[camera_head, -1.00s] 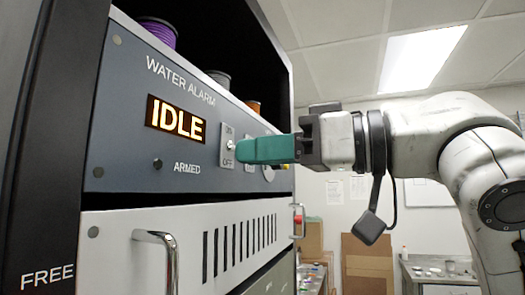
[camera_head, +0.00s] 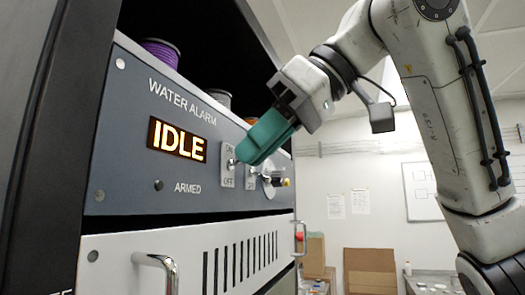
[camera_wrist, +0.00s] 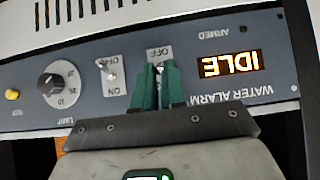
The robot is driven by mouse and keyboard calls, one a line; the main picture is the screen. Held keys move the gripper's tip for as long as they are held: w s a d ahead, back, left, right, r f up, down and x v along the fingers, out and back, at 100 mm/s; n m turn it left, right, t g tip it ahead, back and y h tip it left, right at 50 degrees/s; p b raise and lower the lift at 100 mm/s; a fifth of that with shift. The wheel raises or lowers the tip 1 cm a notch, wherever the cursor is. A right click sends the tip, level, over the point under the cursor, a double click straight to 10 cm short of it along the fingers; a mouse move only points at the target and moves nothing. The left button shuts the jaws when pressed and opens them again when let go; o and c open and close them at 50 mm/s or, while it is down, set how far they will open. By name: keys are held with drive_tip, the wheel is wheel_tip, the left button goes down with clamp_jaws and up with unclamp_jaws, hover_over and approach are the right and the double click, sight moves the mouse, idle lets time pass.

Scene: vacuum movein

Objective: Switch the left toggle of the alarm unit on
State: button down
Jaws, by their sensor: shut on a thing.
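The grey alarm panel (camera_head: 122,140), labelled WATER ALARM, has a lit display (camera_head: 177,139) reading IDLE. The left toggle's plate (camera_head: 228,181) is marked ON above and OFF below. My gripper (camera_head: 242,157) has green fingers, slanting down to this toggle from the upper right. In the wrist view, upside down, my gripper (camera_wrist: 158,70) is shut on the left toggle between its fingertips. The fingers hide most of the lever, so I cannot tell its position. The other toggle (camera_wrist: 110,72) stands beside it, untouched.
A dial (camera_wrist: 51,85) and a yellow button (camera_wrist: 12,94) lie beyond the other toggle. The ARMED lamp (camera_head: 158,185) is dark. A metal drawer handle (camera_head: 158,265) sticks out below the panel. Spools, one purple (camera_head: 161,52), stand on the shelf above.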

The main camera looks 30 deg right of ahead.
drive_tip(key=shift+w+a+r+g+h, duration=0.2)
drive_tip(key=shift+r+g+h, duration=0.25)
drive_tip(key=shift+g, duration=0.35)
drive_tip(key=c, duration=1.2)
unclamp_jaws()
drive_tip(key=shift+f, duration=0.1)
drive_tip(key=shift+d, duration=0.1)
drive_tip(key=v, duration=1)
drive_tip(key=shift+s+r, duration=0.2)
drive_tip(key=shift+r, duration=0.2)
